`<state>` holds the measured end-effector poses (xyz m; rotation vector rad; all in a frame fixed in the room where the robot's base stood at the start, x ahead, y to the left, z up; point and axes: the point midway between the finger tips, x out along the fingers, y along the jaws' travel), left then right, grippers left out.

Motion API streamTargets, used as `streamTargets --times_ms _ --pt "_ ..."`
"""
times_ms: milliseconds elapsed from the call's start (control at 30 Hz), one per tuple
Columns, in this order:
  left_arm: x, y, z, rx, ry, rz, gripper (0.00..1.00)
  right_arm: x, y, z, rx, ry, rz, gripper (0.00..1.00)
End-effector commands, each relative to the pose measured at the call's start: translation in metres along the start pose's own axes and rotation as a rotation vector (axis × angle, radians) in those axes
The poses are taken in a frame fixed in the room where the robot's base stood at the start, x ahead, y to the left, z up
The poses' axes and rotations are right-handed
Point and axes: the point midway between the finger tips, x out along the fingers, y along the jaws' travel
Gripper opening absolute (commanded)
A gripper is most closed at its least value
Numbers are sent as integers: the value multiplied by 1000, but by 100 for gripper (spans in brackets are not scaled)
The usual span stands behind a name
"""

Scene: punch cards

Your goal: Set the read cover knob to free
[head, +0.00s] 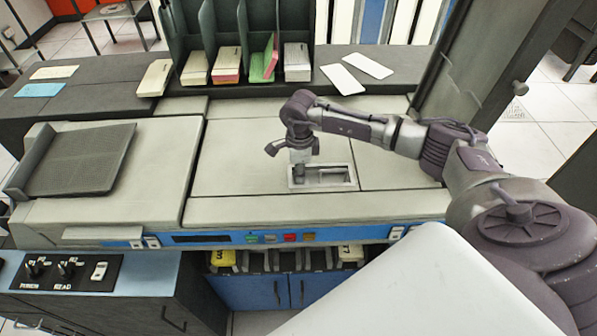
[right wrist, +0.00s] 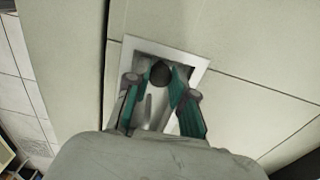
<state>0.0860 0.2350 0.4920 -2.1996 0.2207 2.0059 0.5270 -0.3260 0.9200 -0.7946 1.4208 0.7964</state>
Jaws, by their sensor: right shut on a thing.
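A black panel (head: 60,271) at the lower left of the head view carries two dark knobs. The right-hand knob (head: 66,267) stands above lettering that looks like READ; its setting is too small to read. My right gripper (head: 300,174) is far from it, over the machine top. It reaches down at the left end of a framed rectangular recess (head: 352,178). In the right wrist view, the green-sided fingers (right wrist: 161,85) close around a dark round-topped post (right wrist: 160,73) in this recess. The fingers hide its lower part. My left gripper is out of view.
A ribbed dark tray (head: 80,160) lies on the left of the machine. Behind stands a dark rack (head: 205,40) with several card stacks. Loose white cards (head: 342,79) lie right of it. The pale top around the recess is clear.

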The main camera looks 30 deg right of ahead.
Motion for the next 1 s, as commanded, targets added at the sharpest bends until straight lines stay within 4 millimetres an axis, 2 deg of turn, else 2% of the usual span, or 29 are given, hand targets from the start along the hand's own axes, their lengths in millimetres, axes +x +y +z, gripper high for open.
streamTargets --times_ms 133,367,400,467,767,867,1000 --pt "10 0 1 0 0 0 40 2 -1 -18 2 2 -3 0" --pt "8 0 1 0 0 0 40 0 -1 -19 2 5 -1 0" --pt "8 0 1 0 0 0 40 0 -1 -19 2 5 -1 28" --pt "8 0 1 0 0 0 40 0 -1 -19 2 5 -1 35" --pt "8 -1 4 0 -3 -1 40 -1 -1 -17 1 2 -1 35" --pt "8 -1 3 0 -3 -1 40 -10 -1 -17 0 0 -3 35" --pt "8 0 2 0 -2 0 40 -34 -2 -18 0 0 -5 35"
